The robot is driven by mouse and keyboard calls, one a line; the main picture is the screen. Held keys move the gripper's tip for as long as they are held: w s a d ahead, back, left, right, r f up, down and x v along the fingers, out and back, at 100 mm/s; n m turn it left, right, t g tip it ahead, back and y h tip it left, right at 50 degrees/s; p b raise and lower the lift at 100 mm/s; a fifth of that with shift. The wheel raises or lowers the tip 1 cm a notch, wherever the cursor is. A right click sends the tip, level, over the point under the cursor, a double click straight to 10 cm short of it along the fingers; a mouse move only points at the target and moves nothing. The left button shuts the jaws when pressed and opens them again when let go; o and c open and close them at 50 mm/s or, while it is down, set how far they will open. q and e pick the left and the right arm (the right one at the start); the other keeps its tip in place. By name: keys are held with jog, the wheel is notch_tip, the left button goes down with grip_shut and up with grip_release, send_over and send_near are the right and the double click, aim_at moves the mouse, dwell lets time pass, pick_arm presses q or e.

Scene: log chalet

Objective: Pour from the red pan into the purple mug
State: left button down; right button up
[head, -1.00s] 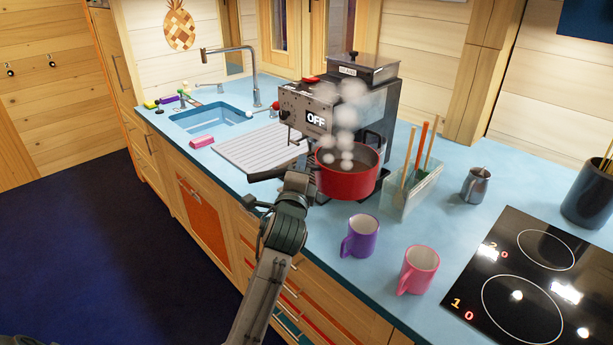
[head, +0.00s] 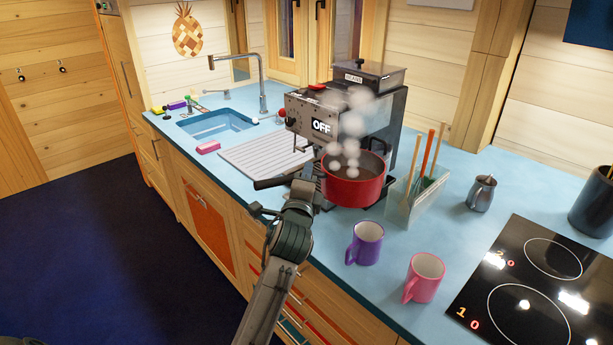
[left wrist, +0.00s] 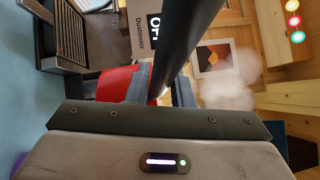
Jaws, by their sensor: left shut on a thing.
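The red pan (head: 354,188) is in the head view, upright, with brown contents and white steam puffs above it. My left gripper (head: 303,184) is shut on its dark handle, on the pan's left side. In the left wrist view the dark handle (left wrist: 180,45) runs between the fingers, and a part of the red pan (left wrist: 120,82) shows behind them. The purple mug (head: 364,243) stands upright on the blue counter, below and slightly right of the pan in the head view. The mug's inside bottom is not visible. My right gripper is not in view.
A pink mug (head: 424,278) stands right of the purple one. A clear utensil holder (head: 415,200) is beside the pan, and a coffee machine (head: 345,115) is behind it. A metal jug (head: 481,194) and black cooktop (head: 530,285) are at right. The counter's front edge is close.

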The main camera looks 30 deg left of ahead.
pick_arm(q)
jog(key=shift+f+m+t+b, duration=0.65)
jog(key=shift+f+b, duration=0.95)
jog(key=shift+b, duration=0.7)
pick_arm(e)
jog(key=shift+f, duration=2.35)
pick_arm(q)
jog(key=shift+s+d+r+m+t+h+b, duration=0.15)
jog(key=shift+d+m+t+h+b, duration=0.1)
jog(key=shift+m+t+b, duration=0.65)
jog(key=shift+s+d+f+m+t+h+b, duration=0.15)
jog(key=shift+m+t+b, duration=0.3)
jog(key=shift+b, duration=0.7)
jog(key=shift+s+d+r+m+t+h+b, duration=0.15)
jog(key=shift+m+t+h+b, duration=0.15)
jog(key=shift+m+t+b, duration=0.55)
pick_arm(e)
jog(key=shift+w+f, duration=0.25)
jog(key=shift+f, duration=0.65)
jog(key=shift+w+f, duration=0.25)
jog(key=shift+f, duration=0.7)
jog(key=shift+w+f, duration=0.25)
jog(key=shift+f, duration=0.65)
